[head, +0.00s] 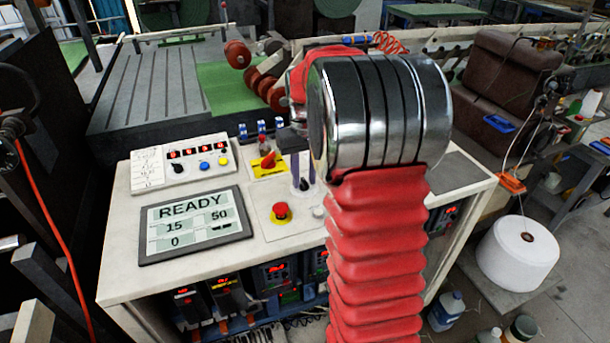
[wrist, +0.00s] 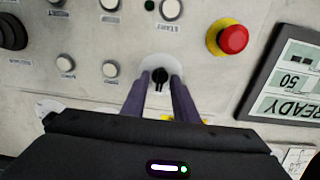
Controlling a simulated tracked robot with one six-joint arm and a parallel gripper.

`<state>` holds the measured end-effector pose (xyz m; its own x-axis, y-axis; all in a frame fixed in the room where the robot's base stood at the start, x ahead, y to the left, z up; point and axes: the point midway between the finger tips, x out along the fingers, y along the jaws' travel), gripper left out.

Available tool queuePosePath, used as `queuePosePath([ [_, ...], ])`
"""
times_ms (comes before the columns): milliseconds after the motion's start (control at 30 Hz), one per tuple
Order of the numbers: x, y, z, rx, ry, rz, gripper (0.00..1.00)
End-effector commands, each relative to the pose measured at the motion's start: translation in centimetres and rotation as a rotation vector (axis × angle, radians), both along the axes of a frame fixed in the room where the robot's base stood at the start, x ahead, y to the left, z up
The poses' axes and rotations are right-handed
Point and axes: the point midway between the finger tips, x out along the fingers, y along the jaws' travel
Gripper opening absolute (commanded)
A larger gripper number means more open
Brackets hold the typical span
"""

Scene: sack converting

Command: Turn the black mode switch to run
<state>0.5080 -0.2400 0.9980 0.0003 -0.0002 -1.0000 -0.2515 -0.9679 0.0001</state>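The black mode switch (wrist: 151,63) is a small knob on a round white plate in the panel, seen in the wrist view. It also shows in the head view (head: 304,185), just below the fingertips. My gripper (wrist: 162,78) points down at the panel, with one purple-grey finger on each side of the switch. In the head view my gripper (head: 303,172) hangs over the switch. The fingers are apart, with white plate showing between them. I cannot tell whether either finger touches the knob. The switch's position label is not readable.
A red emergency stop (head: 281,212) on yellow is close by, also in the wrist view (wrist: 233,39). A display (head: 195,222) reads READY. Several white buttons (wrist: 110,69) surround the switch. A red rotary handle (head: 268,160) stands behind. My red-sleeved arm hides the panel's right part.

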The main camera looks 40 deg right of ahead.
Motion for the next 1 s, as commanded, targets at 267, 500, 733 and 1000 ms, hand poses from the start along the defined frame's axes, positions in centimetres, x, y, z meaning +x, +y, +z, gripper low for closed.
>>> queuePosePath([
  [267, 0.01, 0.03, 0.03, 0.000, 0.000, 0.000, 0.17],
  [500, 0.01, 0.04, 0.04, 0.000, 0.000, 0.001, 0.00],
  [733, 0.00, -0.41, 0.04, 0.000, 0.001, -0.001, 0.00],
  [1000, 0.01, -0.02, 0.06, -0.002, 0.000, -0.023, 0.00],
])
